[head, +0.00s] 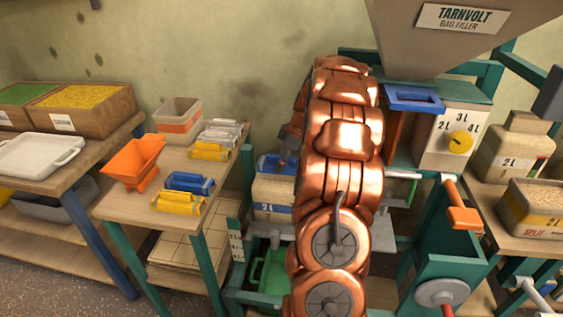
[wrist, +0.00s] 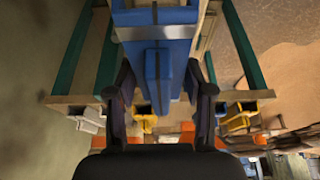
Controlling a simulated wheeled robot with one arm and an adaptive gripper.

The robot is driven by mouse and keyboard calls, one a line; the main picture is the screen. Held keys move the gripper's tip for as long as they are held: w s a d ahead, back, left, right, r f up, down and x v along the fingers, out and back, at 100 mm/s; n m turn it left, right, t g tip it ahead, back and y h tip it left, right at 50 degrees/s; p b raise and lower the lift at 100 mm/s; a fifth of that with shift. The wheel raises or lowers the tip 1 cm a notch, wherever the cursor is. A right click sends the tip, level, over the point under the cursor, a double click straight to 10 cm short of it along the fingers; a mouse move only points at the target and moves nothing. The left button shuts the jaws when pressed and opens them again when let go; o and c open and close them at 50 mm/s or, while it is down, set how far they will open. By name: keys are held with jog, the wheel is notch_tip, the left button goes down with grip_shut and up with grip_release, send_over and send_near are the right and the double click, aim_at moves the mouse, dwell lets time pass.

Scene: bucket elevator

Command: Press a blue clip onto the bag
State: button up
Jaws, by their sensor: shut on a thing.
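The cream bag (head: 272,190) with a blue band and a 2 L mark stands under the filler, left of my copper arm. A blue clip (head: 266,163) shows at its top, partly hidden by my arm. In the wrist view a long blue clip (wrist: 158,78) lies between my two dark fingers, close against the bag's top. My gripper (wrist: 163,84) is shut on this clip. I cannot tell whether the clip is fully seated. More blue clips (head: 190,183) lie on the wooden table.
Yellow clips (head: 178,202), grey clips (head: 222,132) and an orange scoop (head: 133,163) are on the left table (head: 122,207). The filler hopper (head: 440,35) hangs above right. Filled 2 L (head: 512,157) and SPLIT (head: 535,205) bags stand at right. Teal frame posts flank the bag.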

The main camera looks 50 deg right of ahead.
jog(key=o, duration=1.2)
jog(key=shift+o, duration=0.2)
jog(key=shift+r, duration=0.1)
jog(key=v, duration=0.7)
jog(key=shift+d+r, duration=0.1)
jog(key=shift+r, duration=0.05)
